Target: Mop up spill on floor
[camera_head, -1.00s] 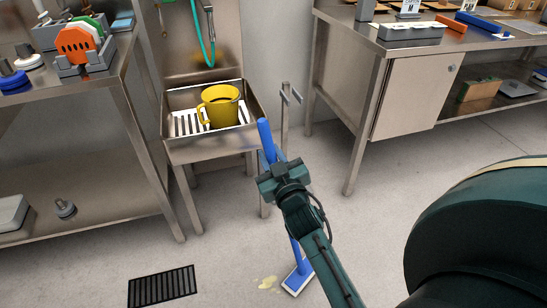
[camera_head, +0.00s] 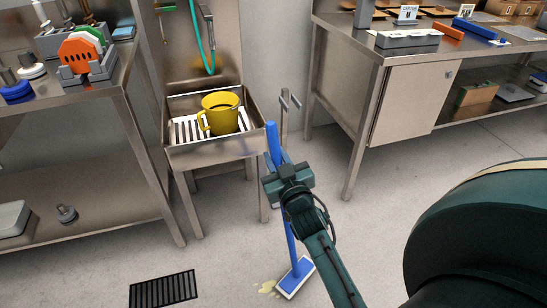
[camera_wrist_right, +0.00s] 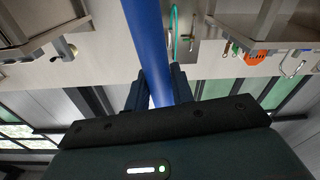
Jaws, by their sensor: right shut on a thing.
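A blue mop (camera_head: 291,239) stands nearly upright on the floor, leaning slightly. Its flat head, blue on top with a white edge (camera_head: 294,278), rests on the floor. A pale yellow spill (camera_head: 267,287) lies just left of the mop head; the head hides whatever is beneath it. My right gripper (camera_head: 278,170) is shut on the mop's handle below its top end. In the right wrist view the blue handle (camera_wrist_right: 150,45) runs between the two fingers (camera_wrist_right: 155,92). My left gripper is not in view.
A steel sink (camera_head: 210,150) holding a yellow bucket (camera_head: 220,112) stands behind the mop. A metal stand (camera_head: 285,115) is beside it. Steel tables stand left (camera_head: 130,105) and right (camera_head: 372,95). A dark floor drain (camera_head: 163,290) lies left of the spill. The floor between is clear.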

